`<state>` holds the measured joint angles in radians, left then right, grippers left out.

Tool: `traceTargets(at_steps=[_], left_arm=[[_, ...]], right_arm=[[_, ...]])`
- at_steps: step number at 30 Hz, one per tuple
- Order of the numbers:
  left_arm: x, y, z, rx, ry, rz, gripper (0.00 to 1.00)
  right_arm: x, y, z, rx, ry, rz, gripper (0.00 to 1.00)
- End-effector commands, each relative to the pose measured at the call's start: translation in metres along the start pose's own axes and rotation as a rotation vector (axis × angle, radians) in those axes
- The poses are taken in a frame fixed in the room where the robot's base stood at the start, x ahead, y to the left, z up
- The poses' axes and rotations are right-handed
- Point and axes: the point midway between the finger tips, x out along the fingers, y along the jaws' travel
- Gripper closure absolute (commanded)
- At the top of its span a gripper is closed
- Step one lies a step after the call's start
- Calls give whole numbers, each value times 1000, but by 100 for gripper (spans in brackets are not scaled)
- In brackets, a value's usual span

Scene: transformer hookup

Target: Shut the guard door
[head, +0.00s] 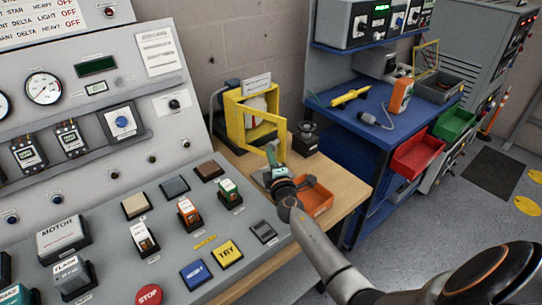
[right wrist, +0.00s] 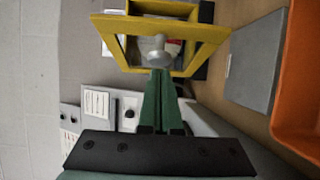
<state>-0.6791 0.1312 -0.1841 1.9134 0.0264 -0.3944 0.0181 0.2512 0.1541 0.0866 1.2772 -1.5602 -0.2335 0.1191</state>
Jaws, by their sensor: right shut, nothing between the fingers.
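The yellow guard box (head: 231,118) stands on the wooden bench beside the console in the head view. Its yellow-framed guard door (head: 283,142) stands open, swung out toward the front. In the right wrist view the door frame (right wrist: 110,32) spans the top, with a grey rounded part (right wrist: 158,54) in its opening. My right gripper (head: 273,172) is just in front of the door, shut and empty. In the right wrist view its green fingertips (right wrist: 159,72) are together at the lower bar of the door frame; I cannot tell whether they touch. My left gripper is out of view.
An orange bin (head: 316,197) sits on the wooden bench to the right of my right gripper. A small dark device (head: 305,138) stands right of the guard box. The sloped console (head: 130,175) with buttons lies left. A blue workbench (head: 365,120) stands behind right.

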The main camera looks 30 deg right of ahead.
Motion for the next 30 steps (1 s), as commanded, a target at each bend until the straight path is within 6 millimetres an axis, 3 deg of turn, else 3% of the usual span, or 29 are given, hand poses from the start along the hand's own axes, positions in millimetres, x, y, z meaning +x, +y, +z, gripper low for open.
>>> traceTargets(at_steps=[19,30], left_arm=[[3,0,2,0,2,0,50],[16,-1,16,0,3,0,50]], right_arm=[[4,-1,6,-1,16,1,100],[13,-3,27,-14,134,1,100]])
